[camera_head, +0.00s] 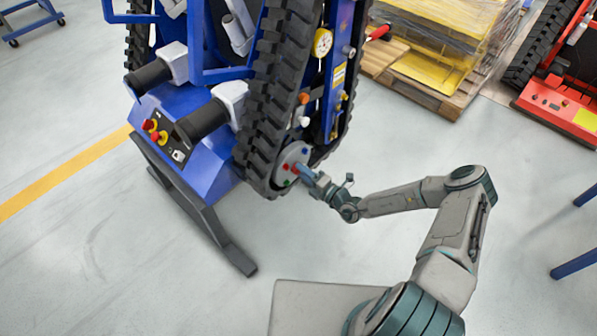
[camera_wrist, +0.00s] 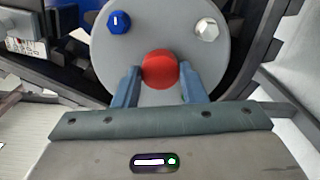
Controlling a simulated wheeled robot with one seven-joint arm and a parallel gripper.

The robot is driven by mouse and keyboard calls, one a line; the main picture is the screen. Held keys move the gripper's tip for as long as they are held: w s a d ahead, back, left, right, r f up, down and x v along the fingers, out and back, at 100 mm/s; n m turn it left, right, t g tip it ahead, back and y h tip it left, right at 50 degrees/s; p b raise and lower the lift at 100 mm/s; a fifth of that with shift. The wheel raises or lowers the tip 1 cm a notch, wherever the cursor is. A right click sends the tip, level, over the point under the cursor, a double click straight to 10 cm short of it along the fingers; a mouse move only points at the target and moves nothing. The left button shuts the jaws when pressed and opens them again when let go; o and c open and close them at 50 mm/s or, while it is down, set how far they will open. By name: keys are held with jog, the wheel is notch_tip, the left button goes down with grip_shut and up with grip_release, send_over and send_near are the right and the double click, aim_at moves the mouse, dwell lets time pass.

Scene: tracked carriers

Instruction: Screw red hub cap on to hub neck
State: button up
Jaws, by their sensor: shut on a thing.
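The red hub cap (camera_wrist: 160,69) is between the two blue fingers of my gripper (camera_wrist: 160,88) in the wrist view. The fingers are shut on it from both sides. The cap is in front of the lower middle of the round grey hub (camera_wrist: 162,30); the neck behind it is hidden, so I cannot tell how far it is seated. In the head view my gripper (camera_head: 305,172) reaches the grey hub (camera_head: 291,160) at the bottom of the carrier's black track, and a bit of red shows at the fingertips.
A blue cap (camera_wrist: 119,22) and a silver hex piece (camera_wrist: 206,29) sit on the hub's upper left and upper right. The blue tracked carrier (camera_head: 200,140) stands on a dark support (camera_head: 215,235). A loaded pallet (camera_head: 425,75) is behind. Floor around my arm is clear.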

jog(key=m, duration=0.3)
jog(key=shift+b, duration=0.4)
jog(key=shift+m, duration=0.3)
jog(key=shift+m+b, duration=1.55)
jog(key=shift+m, duration=3.15)
jog(key=o, duration=1)
jog(key=shift+c, duration=0.2)
